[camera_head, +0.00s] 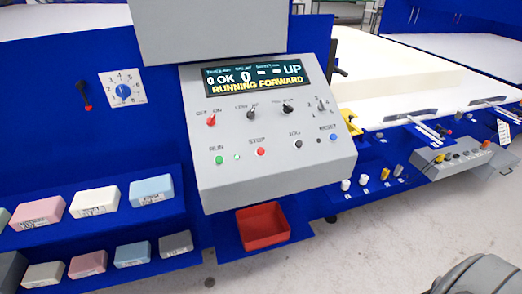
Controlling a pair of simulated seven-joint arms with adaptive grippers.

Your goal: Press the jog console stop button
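The jog console (274,178) is a light grey sloped panel in the middle of the head view. Its display (254,82) reads "RUNNING FORWARD". The red stop button (261,152) sits in the lower row under a "STOP" label. Nothing covers the stop button. Neither gripper can be made out in the view.
A red bin (262,228) stands below the console. Foam blocks in pink, white, blue and grey lie on blue shelves (30,237) at left. A second grey control box (461,158) is at right. A grey rounded part of mine shows at bottom right.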

